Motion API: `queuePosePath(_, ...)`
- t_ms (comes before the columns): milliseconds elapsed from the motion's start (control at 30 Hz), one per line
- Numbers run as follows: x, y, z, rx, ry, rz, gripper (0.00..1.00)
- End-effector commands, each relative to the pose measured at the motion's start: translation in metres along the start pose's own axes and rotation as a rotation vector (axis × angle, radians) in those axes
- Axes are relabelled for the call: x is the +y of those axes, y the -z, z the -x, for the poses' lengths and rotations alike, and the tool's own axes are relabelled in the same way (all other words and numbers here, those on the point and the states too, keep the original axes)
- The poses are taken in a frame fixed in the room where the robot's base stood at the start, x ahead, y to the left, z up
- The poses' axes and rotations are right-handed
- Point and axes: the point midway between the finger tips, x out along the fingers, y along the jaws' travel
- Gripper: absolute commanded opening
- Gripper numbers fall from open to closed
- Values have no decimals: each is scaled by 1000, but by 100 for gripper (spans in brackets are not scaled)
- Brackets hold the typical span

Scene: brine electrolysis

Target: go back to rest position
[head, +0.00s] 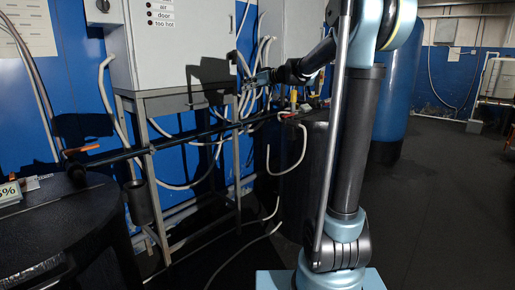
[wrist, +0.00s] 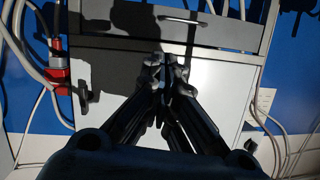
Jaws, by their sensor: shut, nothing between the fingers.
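My gripper (head: 246,80) is at the end of my outstretched arm, in front of the wall between the two grey-white cabinets in the head view. In the wrist view the fingers (wrist: 165,68) meet at their tips, with nothing held between them. Behind them is a light cabinet panel (wrist: 217,85) with a dark knob on its left side. I cannot tell how far the fingertips are from that panel.
A labelled cabinet (head: 178,45) stands on a metal frame. Pale hoses (head: 107,100) hang along the blue wall. A black barrel (head: 305,170) stands below my arm. A dark round table (head: 60,225) is at left. Open floor (head: 445,200) lies at right.

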Motion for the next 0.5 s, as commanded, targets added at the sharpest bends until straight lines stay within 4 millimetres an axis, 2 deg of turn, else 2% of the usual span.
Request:
queuePosePath(33, -12, -16, 13, -38, 0, -14, 0)
queuePosePath(200, -46, -72, 53, -175, -12, -79, 0)
queuePosePath(367, -74, -129, 91, -305, -45, -147, 0)
queuePosePath(500, -96, -182, 126, -420, -92, -211, 0)
